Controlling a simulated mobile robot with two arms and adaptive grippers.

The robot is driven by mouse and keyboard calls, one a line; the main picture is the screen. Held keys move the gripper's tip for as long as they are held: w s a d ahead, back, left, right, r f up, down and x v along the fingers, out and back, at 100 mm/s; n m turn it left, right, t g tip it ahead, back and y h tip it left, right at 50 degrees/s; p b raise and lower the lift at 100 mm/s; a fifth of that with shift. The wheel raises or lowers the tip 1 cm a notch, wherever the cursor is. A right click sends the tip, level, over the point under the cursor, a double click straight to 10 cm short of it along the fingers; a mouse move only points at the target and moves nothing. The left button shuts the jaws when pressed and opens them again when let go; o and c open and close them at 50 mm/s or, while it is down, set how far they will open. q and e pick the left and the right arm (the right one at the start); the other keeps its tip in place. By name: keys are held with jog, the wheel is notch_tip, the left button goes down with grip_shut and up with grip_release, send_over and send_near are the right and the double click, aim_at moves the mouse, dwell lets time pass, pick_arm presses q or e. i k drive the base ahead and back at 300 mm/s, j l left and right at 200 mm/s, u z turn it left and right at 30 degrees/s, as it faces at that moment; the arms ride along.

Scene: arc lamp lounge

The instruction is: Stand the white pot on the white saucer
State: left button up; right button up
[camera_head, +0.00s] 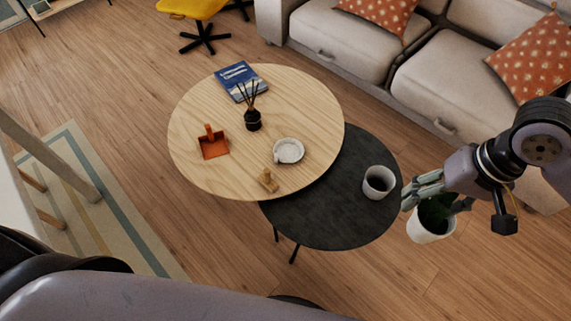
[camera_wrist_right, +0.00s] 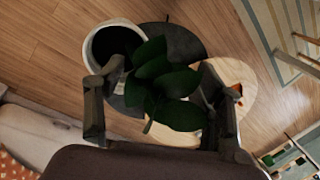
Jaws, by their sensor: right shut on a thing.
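The white pot (camera_head: 428,236) holds a green leafy plant. It hangs in my right gripper (camera_head: 432,206), off the right edge of the dark table and above the floor. In the right wrist view, the pot's rim (camera_wrist_right: 93,35) is at the upper left, by one finger, and the leaves (camera_wrist_right: 165,85) spread between the fingers. The leaves hide part of the grip. The white saucer (camera_head: 289,151) lies on the light wooden table, left of the pot and apart from it. My left gripper is not in view.
The round wooden table (camera_head: 305,95) also holds a blue book (camera_head: 240,76), a dark reed diffuser (camera_head: 253,121), an orange tray (camera_head: 213,147) and a small wooden object (camera_head: 268,181) near the saucer. A white cup (camera_head: 371,187) stands on the dark table (camera_head: 325,222). A sofa (camera_head: 345,48) is behind.

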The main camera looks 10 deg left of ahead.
aim_at(284, 155)
jog(key=k+u, duration=0.2)
jog(key=u, duration=0.2)
jog(key=k+j+u, duration=0.1)
jog(key=u, duration=0.35)
jog(key=l+u, duration=0.1)
jog(key=u, duration=0.3)
jog(key=l+u, duration=0.1)
jog(key=u, duration=0.3)
jog(key=l+u, duration=0.1)
jog(key=u, duration=0.3)
jog(key=l+u, duration=0.1)
jog(key=u, duration=0.3)
jog(key=k+l, duration=0.1)
jog(key=l, duration=2.3)
jog(key=k, duration=0.05)
